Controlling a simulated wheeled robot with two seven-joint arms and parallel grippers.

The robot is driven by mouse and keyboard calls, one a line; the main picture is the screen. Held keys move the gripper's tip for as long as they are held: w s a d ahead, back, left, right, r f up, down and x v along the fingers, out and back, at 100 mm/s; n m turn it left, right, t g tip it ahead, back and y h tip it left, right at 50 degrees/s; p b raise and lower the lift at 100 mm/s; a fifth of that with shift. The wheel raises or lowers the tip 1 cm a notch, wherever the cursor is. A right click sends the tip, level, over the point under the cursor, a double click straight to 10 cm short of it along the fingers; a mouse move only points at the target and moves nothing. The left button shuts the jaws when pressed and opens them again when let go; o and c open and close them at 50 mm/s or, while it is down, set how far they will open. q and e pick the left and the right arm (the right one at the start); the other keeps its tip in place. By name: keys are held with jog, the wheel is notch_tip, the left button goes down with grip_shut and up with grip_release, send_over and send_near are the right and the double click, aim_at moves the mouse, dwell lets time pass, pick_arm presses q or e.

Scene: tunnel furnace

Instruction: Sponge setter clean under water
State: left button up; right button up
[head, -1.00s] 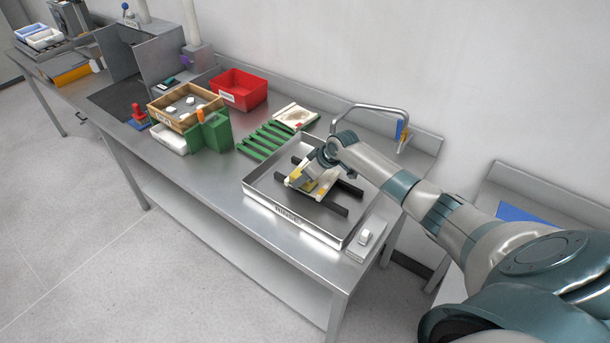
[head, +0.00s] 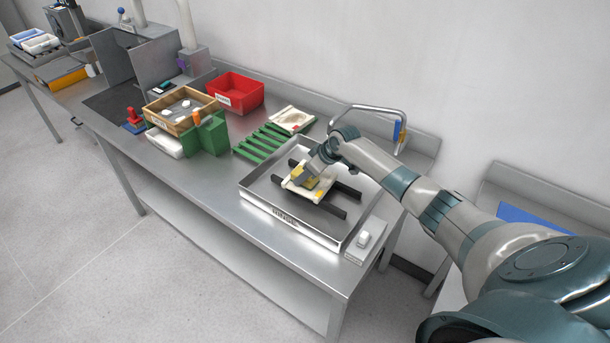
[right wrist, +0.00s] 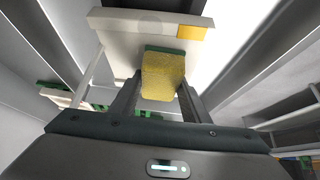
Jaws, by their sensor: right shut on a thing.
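The cream setter plate (head: 298,192) lies across black rails (head: 326,207) inside a shallow metal tray (head: 265,203). It also shows in the right wrist view (right wrist: 118,44), with a yellow patch at its upper right. My right gripper (head: 313,176) is low over the setter. It is shut on a yellow sponge with a green backing (right wrist: 163,76). The sponge is seen over the plate; whether it presses on the surface cannot be told. The fingers stand on both sides of the sponge in the right wrist view. My left gripper is out of view.
A bent metal tap (head: 375,107) stands behind the tray. A green slotted rack (head: 263,143), a red bin (head: 236,92) and a wooden tray (head: 160,111) with white pieces are to the left. A small white block (head: 363,239) lies right of the tray. The bench front is clear.

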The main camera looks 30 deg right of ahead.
jog(key=shift+s+a+r+p, duration=0.1)
jog(key=shift+s+a+p, duration=0.25)
jog(key=shift+a+p, duration=0.25)
jog(key=shift+s+a+p, duration=0.3)
jog(key=shift+a+p, duration=0.15)
jog(key=shift+a, duration=0.1)
jog(key=shift+w+d, duration=0.1)
jog(key=shift+w+d+f+b, duration=0.2)
jog(key=shift+d+b, duration=0.2)
jog(key=shift+b, duration=0.15)
jog(key=shift+w+d+b, duration=0.3)
jog(key=shift+d+b, duration=0.3)
jog(key=shift+d, duration=0.1)
jog(key=shift+r, duration=0.1)
